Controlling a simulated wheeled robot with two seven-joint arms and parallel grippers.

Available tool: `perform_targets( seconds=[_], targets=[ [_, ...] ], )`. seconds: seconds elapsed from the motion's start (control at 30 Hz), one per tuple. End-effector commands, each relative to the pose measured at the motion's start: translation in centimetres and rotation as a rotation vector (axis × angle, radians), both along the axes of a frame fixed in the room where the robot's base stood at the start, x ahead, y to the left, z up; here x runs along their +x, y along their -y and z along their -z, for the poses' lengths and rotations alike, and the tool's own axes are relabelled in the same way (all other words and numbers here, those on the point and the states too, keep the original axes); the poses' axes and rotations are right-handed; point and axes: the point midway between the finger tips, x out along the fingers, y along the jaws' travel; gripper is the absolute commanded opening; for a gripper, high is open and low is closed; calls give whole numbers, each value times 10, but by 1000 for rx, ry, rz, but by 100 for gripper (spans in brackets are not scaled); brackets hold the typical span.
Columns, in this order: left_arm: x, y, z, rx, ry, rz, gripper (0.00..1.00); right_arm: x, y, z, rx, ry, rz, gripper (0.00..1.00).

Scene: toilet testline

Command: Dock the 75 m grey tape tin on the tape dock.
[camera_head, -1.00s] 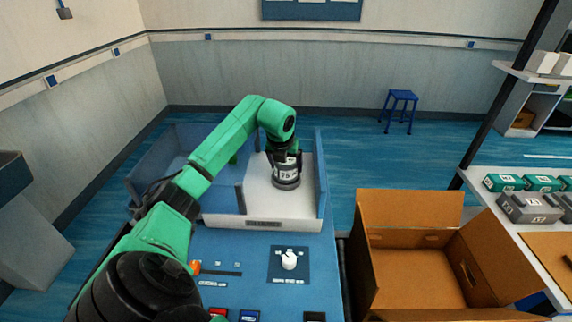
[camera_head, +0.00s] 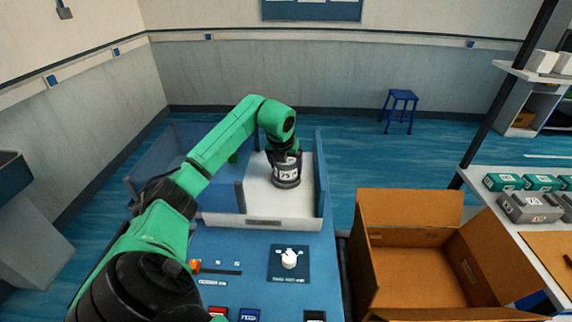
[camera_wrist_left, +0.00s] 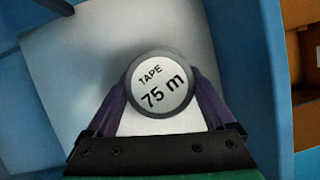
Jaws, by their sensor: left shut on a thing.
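The grey tape tin (camera_head: 287,181) is round, with a white label marked 75. In the left wrist view the tin (camera_wrist_left: 160,84) faces me with "TAPE 75 m" on its white top. My left gripper (camera_head: 284,158) points down and is shut on the tin, with one finger on each side of it. The tin is at the white platform of the bench; I cannot tell whether its base touches the surface. No part in view is clearly marked as the tape dock. My right gripper is not in view.
The white platform (camera_head: 259,201) has blue walls beside it. A white knob (camera_head: 289,259) sits on the blue bench panel in front. An open cardboard box (camera_head: 417,283) stands at right. A shelf with teal and grey boxes (camera_head: 528,207) is farther right.

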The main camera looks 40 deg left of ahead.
Motion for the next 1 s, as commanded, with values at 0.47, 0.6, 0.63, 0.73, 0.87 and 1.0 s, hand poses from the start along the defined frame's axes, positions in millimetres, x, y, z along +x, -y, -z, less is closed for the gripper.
perform_targets(
  seconds=[0.47,0.6,0.63,0.73,0.87,1.0],
  targets=[
    [0,0,6,0,1,0,100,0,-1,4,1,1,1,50],
    [-1,0,4,0,-1,0,100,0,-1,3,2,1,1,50],
    [-1,0,2,1,0,0,100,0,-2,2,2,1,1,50],
    [-4,2,-8,1,0,2,100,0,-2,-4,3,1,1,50],
    [-9,5,-20,1,-2,1,100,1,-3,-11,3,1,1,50],
    [-13,7,-33,2,0,0,100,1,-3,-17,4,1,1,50]
  ],
)
